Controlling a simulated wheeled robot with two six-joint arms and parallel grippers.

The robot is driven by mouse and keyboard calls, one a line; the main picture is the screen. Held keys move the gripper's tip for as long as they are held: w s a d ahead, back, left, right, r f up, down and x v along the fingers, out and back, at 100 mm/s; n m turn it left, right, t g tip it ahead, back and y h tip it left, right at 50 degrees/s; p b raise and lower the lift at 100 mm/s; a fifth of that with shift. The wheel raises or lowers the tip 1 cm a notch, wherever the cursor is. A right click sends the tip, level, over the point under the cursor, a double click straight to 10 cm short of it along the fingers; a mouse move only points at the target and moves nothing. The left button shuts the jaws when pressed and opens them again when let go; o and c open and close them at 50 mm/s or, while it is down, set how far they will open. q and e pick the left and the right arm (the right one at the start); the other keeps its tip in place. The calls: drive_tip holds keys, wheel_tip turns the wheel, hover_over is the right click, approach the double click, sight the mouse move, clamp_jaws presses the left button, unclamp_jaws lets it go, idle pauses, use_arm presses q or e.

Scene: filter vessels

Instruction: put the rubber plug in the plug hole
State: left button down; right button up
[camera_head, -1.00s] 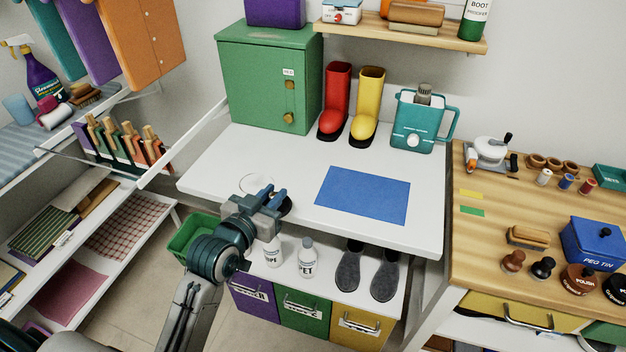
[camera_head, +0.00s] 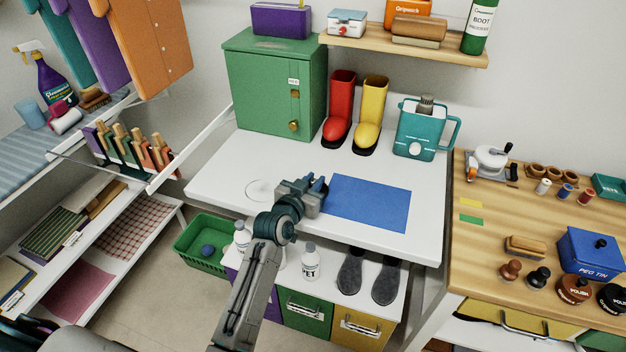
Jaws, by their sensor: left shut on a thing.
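My left gripper (camera_head: 317,192) is over the white worktop (camera_head: 228,168), at the left edge of the blue mat (camera_head: 372,203). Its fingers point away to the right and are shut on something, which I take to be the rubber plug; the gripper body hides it. A pale round outline (camera_head: 258,190) lies on the worktop just left of the gripper. I cannot make out for sure whether it is the plug hole. A teal jug (camera_head: 418,132) with a grey ribbed top stands at the back right of the worktop. My right gripper is not in view.
A green cabinet (camera_head: 268,88), a red boot (camera_head: 340,105) and a yellow boot (camera_head: 371,112) stand along the back. White bottles (camera_head: 310,262) and grey slippers (camera_head: 350,270) are on the shelf below. The blue mat is bare.

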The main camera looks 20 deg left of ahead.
use_arm(q)
drive_tip(key=c, duration=1.3)
unclamp_jaws()
drive_tip(key=shift+f, duration=0.15)
